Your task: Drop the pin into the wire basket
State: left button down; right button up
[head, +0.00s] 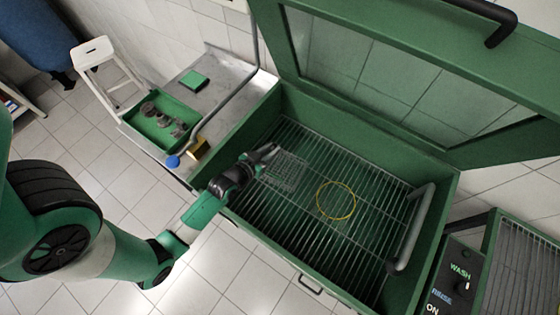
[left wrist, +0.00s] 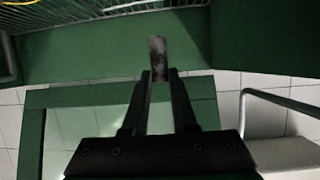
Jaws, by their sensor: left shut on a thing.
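The pin (left wrist: 158,46) is a short grey, stained cylinder held between the fingertips of my left gripper (left wrist: 160,76) in the left wrist view. In the head view my left gripper (head: 264,154) is over the left side of the green washer tub, beside the upper left of the wire basket. I cannot pick out the pin clearly there. The wire basket (head: 287,173) is a small grey mesh basket on the tub's rack. From these views I cannot tell how high the pin is above it. My right gripper is not in view.
The green tub (head: 412,173) has raised walls and an open glazed lid (head: 380,75). A yellow ring (head: 336,200) lies on the rack, with a grey pipe handle (head: 411,230) on the right. A green tray (head: 142,132) of grey parts stands at left, near a blue cap (head: 172,161).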

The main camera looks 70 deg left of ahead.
pick_arm(q)
notch_tip(320, 180, down, 5)
jog(key=b, duration=0.4)
jog(key=c, duration=0.6)
grip_release()
jog(key=shift+s, duration=0.1)
jog(key=p+v, duration=0.2)
jog(key=v, duration=0.9)
jog(key=shift+s+d+r, duration=0.1)
jog(key=shift+s+r, duration=0.1)
